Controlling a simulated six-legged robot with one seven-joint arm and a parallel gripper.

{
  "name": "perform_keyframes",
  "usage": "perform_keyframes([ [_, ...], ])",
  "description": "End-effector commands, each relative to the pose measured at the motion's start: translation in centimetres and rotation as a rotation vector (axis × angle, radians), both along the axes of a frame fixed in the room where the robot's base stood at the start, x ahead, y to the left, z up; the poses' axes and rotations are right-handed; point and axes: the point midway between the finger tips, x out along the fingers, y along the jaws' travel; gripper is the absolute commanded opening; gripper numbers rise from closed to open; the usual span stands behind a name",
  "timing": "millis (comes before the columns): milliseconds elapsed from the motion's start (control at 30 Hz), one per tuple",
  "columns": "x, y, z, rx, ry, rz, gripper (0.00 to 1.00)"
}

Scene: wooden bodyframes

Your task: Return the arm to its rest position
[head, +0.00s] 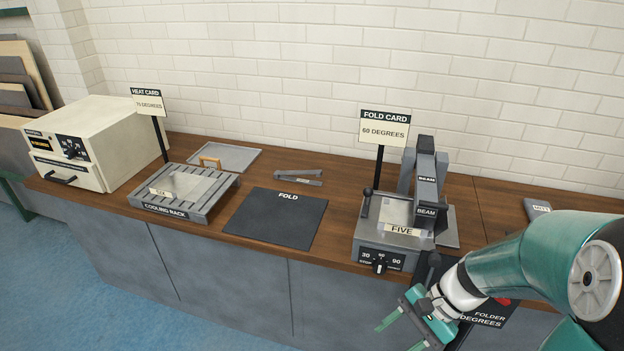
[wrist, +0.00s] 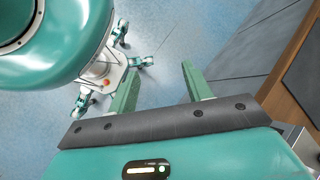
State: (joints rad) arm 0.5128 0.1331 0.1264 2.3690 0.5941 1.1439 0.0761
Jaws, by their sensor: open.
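My teal arm comes in from the right of the head view. My gripper (head: 402,322) hangs in front of the counter's front edge, below and in front of the folder. In the wrist view my gripper (wrist: 158,85) shows two green fingers spread apart with nothing between them. Blue floor lies beyond the fingertips, and parts of my own body show at the upper left. The counter's front (wrist: 285,60) is at the right of the wrist view.
The folder (head: 395,208), marked FIVE, stands on the wooden counter near my arm, with the fold card (head: 384,128) behind it. A dark FOLD mat (head: 278,222), cooling rack (head: 180,202) and cream oven (head: 110,135) stand further left. Open floor (head: 90,290) lies before the cabinets.

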Motion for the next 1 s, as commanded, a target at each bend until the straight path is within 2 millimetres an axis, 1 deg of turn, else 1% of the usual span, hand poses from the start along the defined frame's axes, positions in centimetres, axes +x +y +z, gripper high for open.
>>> perform_keyframes([
  [33, -0.2, 0.2, 1.1, -0.055, -0.048, 0.052, 0.5],
  [300, -1.2, 0.5, 6.3, -0.326, -0.302, 0.304, 0.5],
  [467, -1.8, 0.7, 9.7, -0.473, -0.467, 0.436, 0.5],
  [700, -3.0, 1.0, 14.9, -0.671, -0.729, 0.602, 0.5],
  [833, -3.6, 1.1, 16.8, -0.74, -0.828, 0.653, 0.5],
  [900, -3.7, 1.1, 17.4, -0.76, -0.857, 0.667, 0.5],
  [1000, -3.8, 1.0, 17.6, -0.772, -0.872, 0.675, 0.5],
])
